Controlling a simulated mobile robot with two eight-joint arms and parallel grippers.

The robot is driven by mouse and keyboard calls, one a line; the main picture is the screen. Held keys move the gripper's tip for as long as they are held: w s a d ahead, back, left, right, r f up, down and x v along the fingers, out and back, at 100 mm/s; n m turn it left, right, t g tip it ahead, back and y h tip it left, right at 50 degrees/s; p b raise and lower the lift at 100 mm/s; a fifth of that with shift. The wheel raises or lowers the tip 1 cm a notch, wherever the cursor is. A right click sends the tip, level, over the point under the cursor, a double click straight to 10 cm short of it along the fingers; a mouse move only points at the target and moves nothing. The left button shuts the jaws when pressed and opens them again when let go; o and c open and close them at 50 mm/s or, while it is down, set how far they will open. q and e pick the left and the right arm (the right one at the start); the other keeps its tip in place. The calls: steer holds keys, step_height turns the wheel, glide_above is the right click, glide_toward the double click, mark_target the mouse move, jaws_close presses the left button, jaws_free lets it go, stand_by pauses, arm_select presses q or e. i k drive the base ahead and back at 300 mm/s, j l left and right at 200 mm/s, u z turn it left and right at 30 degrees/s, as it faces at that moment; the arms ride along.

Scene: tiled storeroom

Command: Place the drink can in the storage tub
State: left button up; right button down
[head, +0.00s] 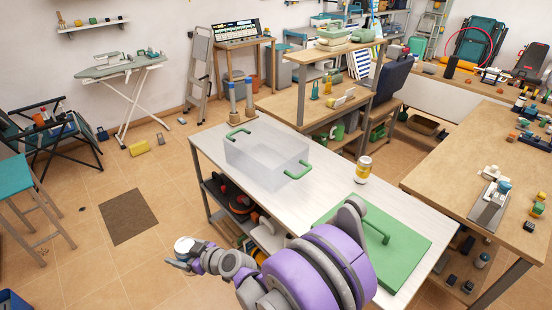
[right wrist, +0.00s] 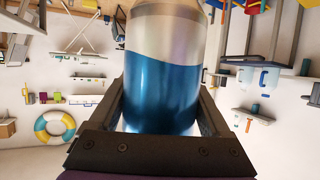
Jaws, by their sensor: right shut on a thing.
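My right gripper (head: 180,260) is out over the floor, left of and in front of the white table. In the right wrist view it is shut on a silver and blue drink can (right wrist: 162,85), which stands between the two dark fingers. In the head view the can is small and hard to make out. The storage tub (head: 262,165) is a clear box with green handles, on the left part of the table. It looks empty and open at the top. The gripper and can are apart from it. My left gripper is not in view.
A green lid (head: 405,250) with a handle lies flat on the table's right part, partly behind my arm. The white table top (head: 325,187) is bare between tub and lid. Shelves below hold several items.

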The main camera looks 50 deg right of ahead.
mark_target(266, 154)
steer(key=i+z, duration=0.4)
steer(key=i+j+z, duration=0.6)
steer(key=i+z, duration=0.15)
steer(key=i+j+z, duration=0.5)
steer(key=j, duration=0.2)
steer(key=i+j+z, duration=0.25)
steer(key=j, duration=0.35)
steer(key=i, duration=0.05)
